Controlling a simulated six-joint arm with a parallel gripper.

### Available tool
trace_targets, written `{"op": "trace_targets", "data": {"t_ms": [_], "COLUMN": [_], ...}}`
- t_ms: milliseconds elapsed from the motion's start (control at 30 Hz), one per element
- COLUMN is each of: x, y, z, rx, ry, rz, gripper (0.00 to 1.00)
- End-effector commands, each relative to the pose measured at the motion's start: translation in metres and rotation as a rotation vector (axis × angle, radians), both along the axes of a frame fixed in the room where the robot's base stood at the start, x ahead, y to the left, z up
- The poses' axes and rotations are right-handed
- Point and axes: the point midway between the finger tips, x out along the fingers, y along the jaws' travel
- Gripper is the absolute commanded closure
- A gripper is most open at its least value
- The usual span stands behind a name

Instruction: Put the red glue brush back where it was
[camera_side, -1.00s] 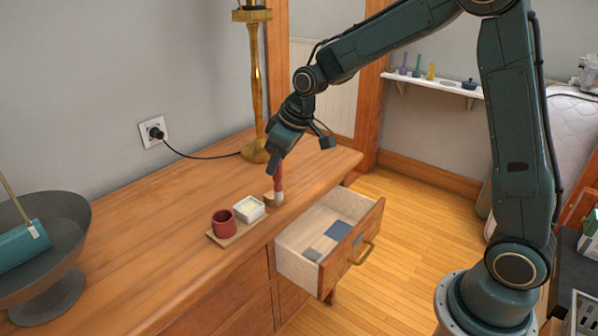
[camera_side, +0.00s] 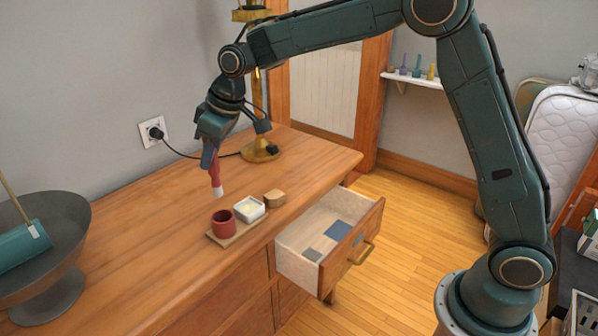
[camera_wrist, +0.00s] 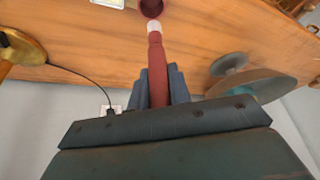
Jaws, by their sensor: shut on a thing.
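The red glue brush (camera_side: 215,175) hangs nearly upright from my gripper (camera_side: 208,158), its pale tip down, above the dresser top behind the tray. In the wrist view the brush (camera_wrist: 157,68) runs out from between the fingers of my gripper (camera_wrist: 158,85), which is shut on it. Its pale tip overlaps the edge of the red cup in that view. The red cup (camera_side: 223,224) stands on a small wooden tray (camera_side: 240,234) beside a white square dish (camera_side: 249,209) with pale contents. A small wooden block (camera_side: 274,199) sits right of the dish.
An open drawer (camera_side: 296,262) juts out at the front, holding flat dark pieces. A brass lamp (camera_side: 259,148) stands behind, its cord crossing to a wall socket. A grey bowl (camera_side: 58,255) with a teal roller is at left. Dresser top between is clear.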

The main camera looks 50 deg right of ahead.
Motion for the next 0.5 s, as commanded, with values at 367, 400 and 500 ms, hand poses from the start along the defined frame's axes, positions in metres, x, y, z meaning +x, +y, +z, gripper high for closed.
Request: {"op": "trace_targets", "data": {"t_ms": [367,400,500], "x": [-0.0004,-0.0003,-0.0001], "y": [-0.0003,-0.0003,-0.0003], "z": [-0.0030,-0.0044,-0.0089], "rx": [0.000,0.000,0.000], "ry": [0.000,0.000,0.000], "rz": [-0.001,-0.001,-0.001], "gripper": [1.00,1.00,1.00]}}
